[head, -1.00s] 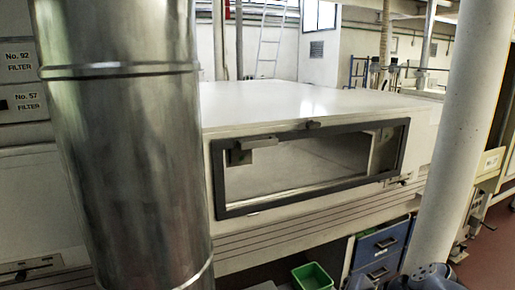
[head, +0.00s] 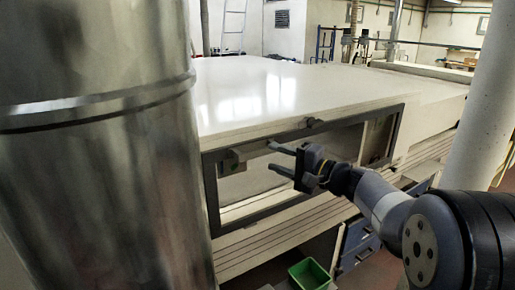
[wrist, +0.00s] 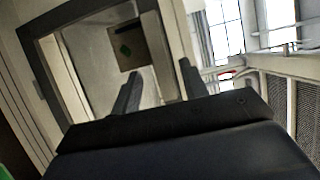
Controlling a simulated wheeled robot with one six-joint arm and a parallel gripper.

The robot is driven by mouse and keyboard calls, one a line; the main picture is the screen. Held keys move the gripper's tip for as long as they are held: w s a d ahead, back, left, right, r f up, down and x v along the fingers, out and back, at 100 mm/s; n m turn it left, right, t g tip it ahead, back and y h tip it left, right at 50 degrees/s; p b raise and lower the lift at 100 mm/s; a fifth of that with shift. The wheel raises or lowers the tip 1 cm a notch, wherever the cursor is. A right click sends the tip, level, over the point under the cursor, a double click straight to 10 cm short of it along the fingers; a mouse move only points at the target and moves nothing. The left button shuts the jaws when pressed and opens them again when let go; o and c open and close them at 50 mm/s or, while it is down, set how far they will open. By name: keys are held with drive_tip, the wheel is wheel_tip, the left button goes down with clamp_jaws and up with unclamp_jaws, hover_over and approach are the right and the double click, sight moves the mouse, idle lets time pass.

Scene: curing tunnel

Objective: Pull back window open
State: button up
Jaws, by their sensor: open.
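The window is a dark-framed pane (head: 210,190) in the front of a long white tunnel housing (head: 262,95). Its frame also shows in the wrist view (wrist: 42,62), tilted. A small grey block with a green mark (head: 229,163) sits at the window's upper left, and the wrist view shows it as a brownish block with a green mark (wrist: 126,54). The wrist view shows both fingers (wrist: 158,88) spread.
A large metal pipe (head: 100,160) fills the left side. A pale column (head: 490,100) stands at the right. Below the housing are blue drawers (head: 358,240) and a green bin (head: 309,275).

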sight(261, 153)
drive_tip(key=p+x, duration=0.1)
drive_tip(key=x, duration=0.5)
drive_tip(key=shift+a, duration=0.1)
drive_tip(key=shift+c, duration=0.2)
clamp_jaws()
